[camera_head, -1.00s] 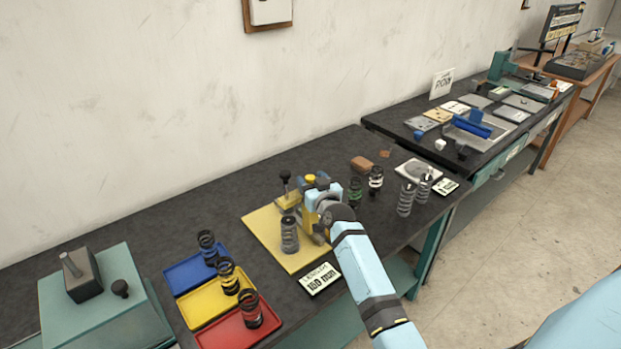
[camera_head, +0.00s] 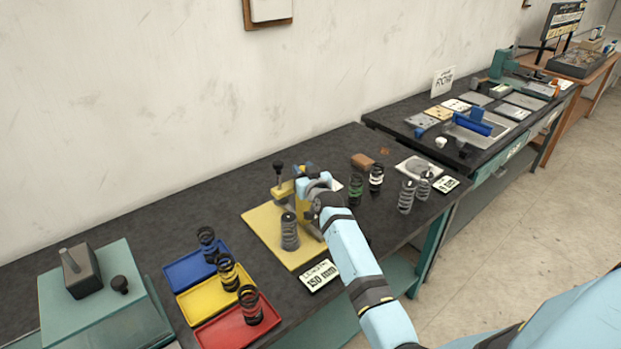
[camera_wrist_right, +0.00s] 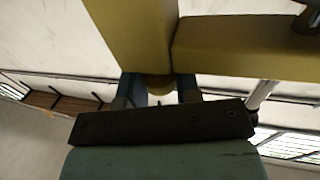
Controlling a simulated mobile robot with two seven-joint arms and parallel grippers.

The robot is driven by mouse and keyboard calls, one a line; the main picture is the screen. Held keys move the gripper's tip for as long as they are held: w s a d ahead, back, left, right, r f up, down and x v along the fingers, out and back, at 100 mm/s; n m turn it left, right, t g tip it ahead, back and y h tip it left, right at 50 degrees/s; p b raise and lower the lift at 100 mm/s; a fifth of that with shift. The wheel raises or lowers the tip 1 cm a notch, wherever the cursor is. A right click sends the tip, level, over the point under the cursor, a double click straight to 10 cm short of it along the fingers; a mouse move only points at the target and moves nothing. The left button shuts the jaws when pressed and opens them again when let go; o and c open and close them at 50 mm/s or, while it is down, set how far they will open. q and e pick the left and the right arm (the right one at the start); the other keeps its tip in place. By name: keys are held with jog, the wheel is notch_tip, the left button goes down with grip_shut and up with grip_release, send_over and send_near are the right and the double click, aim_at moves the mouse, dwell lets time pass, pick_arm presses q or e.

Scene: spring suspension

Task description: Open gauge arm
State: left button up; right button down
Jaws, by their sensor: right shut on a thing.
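The yellow gauge arm (camera_head: 284,190), with a black knob on an upright stem (camera_head: 279,172), is over the back part of the yellow base plate (camera_head: 257,228). My right gripper (camera_head: 311,182) is at the gauge; its wrist hides much of the post. In the right wrist view, my right gripper (camera_wrist_right: 161,90) is shut on a rounded yellow part (camera_wrist_right: 158,82) below the yellow beam (camera_wrist_right: 240,45). A grey coil spring (camera_head: 289,232) stands upright on the plate, in front of the arm. My left gripper is not in view.
Blue (camera_head: 185,275), yellow (camera_head: 197,305) and red (camera_head: 222,334) trays, each with a dark spring, lie left of the plate. A sign reading 150 mm (camera_head: 318,276) is at its front. Several springs (camera_head: 406,197) stand to the right. The bench behind the trays is clear.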

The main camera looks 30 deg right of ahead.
jog(key=w+b, duration=0.3)
jog(key=w, duration=0.7)
jog(key=shift+w+a+b, duration=0.4)
jog(key=shift+a, duration=0.05)
jog(key=c, duration=0.8)
grip_release()
